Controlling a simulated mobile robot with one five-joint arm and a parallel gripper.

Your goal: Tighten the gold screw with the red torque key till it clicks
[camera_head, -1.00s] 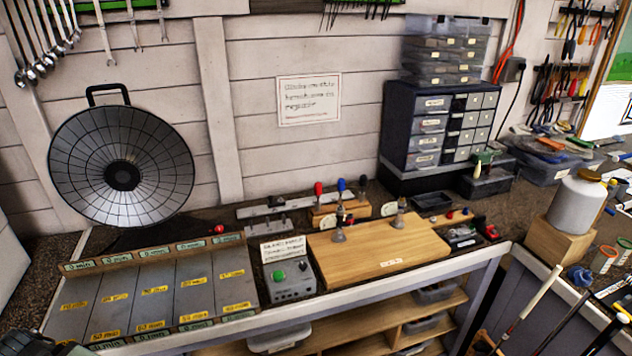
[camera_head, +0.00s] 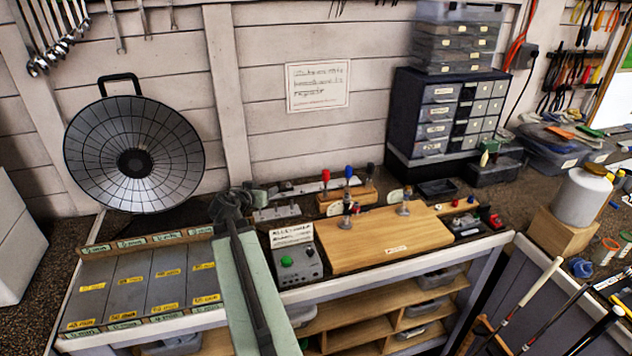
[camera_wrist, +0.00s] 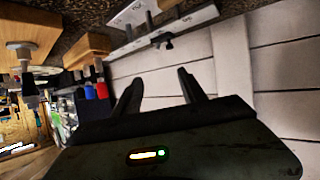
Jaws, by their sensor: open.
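The red torque key (camera_head: 326,178) stands upright in a wooden stand (camera_head: 334,200) at the back of the bench, left of a blue key (camera_head: 348,173) and a black one (camera_head: 370,170). Its red handle also shows in the wrist view (camera_wrist: 102,90). A wooden board (camera_head: 375,240) in front carries two upright metal fittings (camera_head: 346,215) (camera_head: 404,203). I cannot pick out the gold screw for sure. My gripper (camera_head: 232,200) is left of the stand, apart from the keys. In the wrist view its two fingers (camera_wrist: 160,88) are open with nothing between them.
A grey box with a green button (camera_head: 297,263) sits left of the board. A grey metal rack (camera_head: 278,212) is between my gripper and the stand. A labelled tray (camera_head: 145,285) lies at left. A drawer cabinet (camera_head: 445,115) stands behind right.

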